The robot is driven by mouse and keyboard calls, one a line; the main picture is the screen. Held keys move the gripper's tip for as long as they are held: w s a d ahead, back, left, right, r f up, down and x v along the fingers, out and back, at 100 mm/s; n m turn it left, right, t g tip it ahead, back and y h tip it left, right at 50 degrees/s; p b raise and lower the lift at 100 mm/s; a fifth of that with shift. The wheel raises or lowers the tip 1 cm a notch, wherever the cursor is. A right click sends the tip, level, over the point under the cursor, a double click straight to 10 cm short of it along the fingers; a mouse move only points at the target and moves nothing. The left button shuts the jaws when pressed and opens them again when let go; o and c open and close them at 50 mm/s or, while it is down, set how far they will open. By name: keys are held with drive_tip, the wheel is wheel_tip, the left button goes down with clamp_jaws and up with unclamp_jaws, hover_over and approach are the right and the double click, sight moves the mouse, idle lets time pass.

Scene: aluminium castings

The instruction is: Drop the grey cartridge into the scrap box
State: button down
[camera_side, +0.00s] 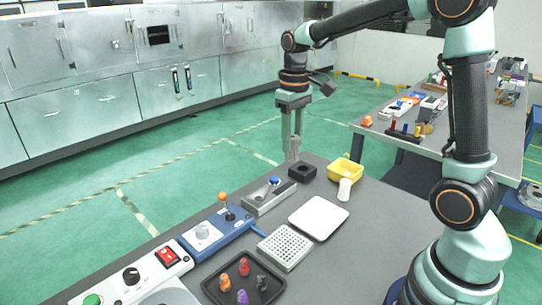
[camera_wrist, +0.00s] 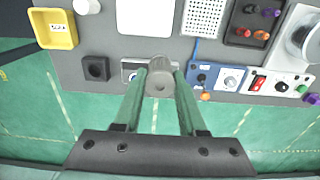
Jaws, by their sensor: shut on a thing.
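My gripper (camera_side: 292,140) is shut on the grey cartridge (camera_wrist: 159,84), a metallic cylinder with a small dark hole in its end, held between the fingertips (camera_wrist: 160,78). In the side view the cartridge (camera_side: 292,153) hangs beyond the far edge of the grey table, partly covered by the fingers. The scrap box is probably the yellow open box (camera_side: 346,170) at the table's far right; it also shows at the top left of the wrist view (camera_wrist: 55,41), with a small label. My gripper is to the left of the box in the side view and apart from it.
A black block with a round recess (camera_side: 303,172) stands between gripper and yellow box. A white cylinder (camera_side: 344,190) stands just in front of the box. A white plate (camera_side: 319,218), a device with a blue button (camera_side: 270,196) and a joystick box (camera_side: 216,232) are nearby.

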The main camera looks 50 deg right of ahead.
drive_tip(key=s+d+f, duration=0.1)
drive_tip(key=d+f, duration=0.3)
drive_tip(key=d, duration=0.6)
drive_tip(key=d+f, duration=0.3)
drive_tip(key=d, duration=0.6)
drive_tip(key=s+d+f, duration=0.1)
drive_tip(key=d+f, duration=0.3)
drive_tip(key=d, duration=0.6)
drive_tip(key=shift+w+f, duration=0.15)
drive_tip(key=shift+f, duration=1.25)
drive_tip(key=shift+w+f, duration=0.1)
drive_tip(key=shift+f, duration=1.25)
drive_tip(key=shift+c, duration=2)
unclamp_jaws()
drive_tip(key=shift+r, duration=0.1)
wheel_tip(320, 180, up, 12)
